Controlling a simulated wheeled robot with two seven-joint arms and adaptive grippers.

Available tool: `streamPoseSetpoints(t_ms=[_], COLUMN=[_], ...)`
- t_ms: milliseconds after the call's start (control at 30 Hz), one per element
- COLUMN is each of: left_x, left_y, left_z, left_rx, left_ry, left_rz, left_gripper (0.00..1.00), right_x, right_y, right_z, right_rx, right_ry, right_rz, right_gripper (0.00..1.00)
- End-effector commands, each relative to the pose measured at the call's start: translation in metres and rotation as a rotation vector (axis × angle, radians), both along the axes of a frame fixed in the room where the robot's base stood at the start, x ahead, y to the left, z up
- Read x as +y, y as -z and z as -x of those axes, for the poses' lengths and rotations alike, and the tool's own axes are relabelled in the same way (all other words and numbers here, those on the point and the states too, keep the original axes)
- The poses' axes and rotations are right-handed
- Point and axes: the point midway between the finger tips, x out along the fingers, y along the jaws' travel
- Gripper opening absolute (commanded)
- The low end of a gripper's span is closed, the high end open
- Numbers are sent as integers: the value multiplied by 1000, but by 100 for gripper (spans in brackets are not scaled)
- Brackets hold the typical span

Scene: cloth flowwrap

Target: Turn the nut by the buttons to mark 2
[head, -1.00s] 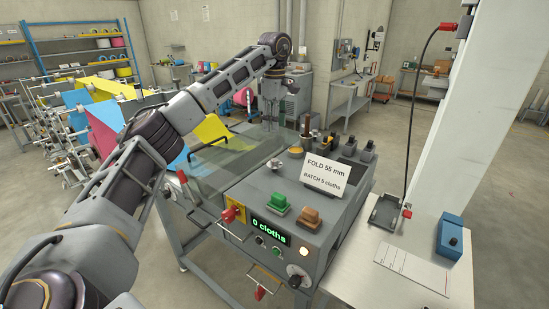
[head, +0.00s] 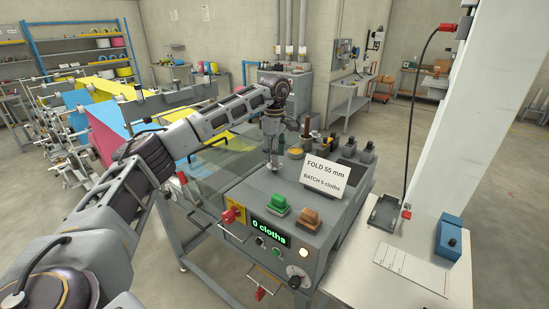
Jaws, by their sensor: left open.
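My left gripper (head: 271,165) points down over the grey machine top (head: 245,192), behind the buttons. It covers the spot where a small silver nut-like part stood in the earlier view. The left gripper is open, its fingertips at or just above that part; I cannot tell whether they touch or surround it. The green button (head: 280,204) and the brown button (head: 309,219) sit on the top in front of the gripper. The marks around the nut are too small or hidden to read. My right gripper is not in view.
A white sign (head: 324,177) reading FOLD 55 mm, BATCH 5 cloths stands right of the gripper. Several dark blocks (head: 350,150) stand behind it. A red switch (head: 233,215) and a display (head: 268,231) reading 0 cloths are at the front. A clear cover (head: 208,172) lies left.

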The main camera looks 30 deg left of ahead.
Motion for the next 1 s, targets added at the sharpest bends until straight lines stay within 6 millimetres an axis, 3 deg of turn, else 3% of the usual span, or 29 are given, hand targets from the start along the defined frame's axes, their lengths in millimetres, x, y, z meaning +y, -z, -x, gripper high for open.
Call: streamPoseSetpoints(t_ms=[300,633,1000], left_x=[0,0,0], left_y=[23,24,24], left_z=[0,0,0], left_rx=[-1,-1,-1], left_ry=[0,0,-1], left_rz=[1,1,0], left_gripper=[46,46,0], right_x=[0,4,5], right_y=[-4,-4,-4], right_z=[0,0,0], right_rx=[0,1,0], right_ry=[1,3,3], right_rz=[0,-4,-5], right_gripper=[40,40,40])
